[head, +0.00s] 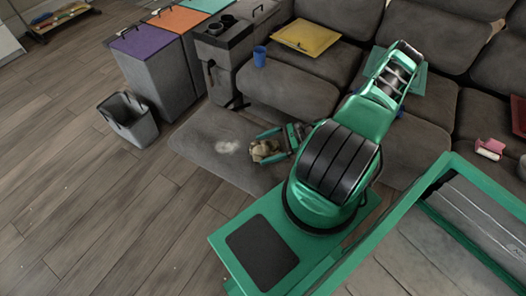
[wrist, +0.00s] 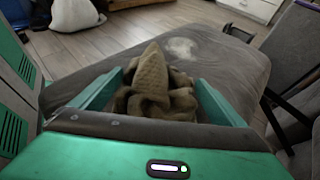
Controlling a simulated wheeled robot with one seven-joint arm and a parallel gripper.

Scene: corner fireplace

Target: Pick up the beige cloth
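The beige cloth (head: 265,150) is a crumpled heap over the grey chaise part of the sofa (head: 205,130) in the head view. My gripper (head: 268,146) is at the cloth, with one green finger on each side of it. In the wrist view the cloth (wrist: 155,88) rises in a folded peak between the fingers of my gripper (wrist: 155,100). The fingers are spread wide, so the gripper looks open around the cloth. The cloth's underside and any contact with the finger pads are hidden.
A blue cup (head: 259,56) and a yellow cushion (head: 306,37) are on the sofa behind. A grey open bin (head: 128,120) stands on the wooden floor at the left, near lidded bins (head: 160,68). A pale patch (head: 228,147) marks the chaise beside the cloth.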

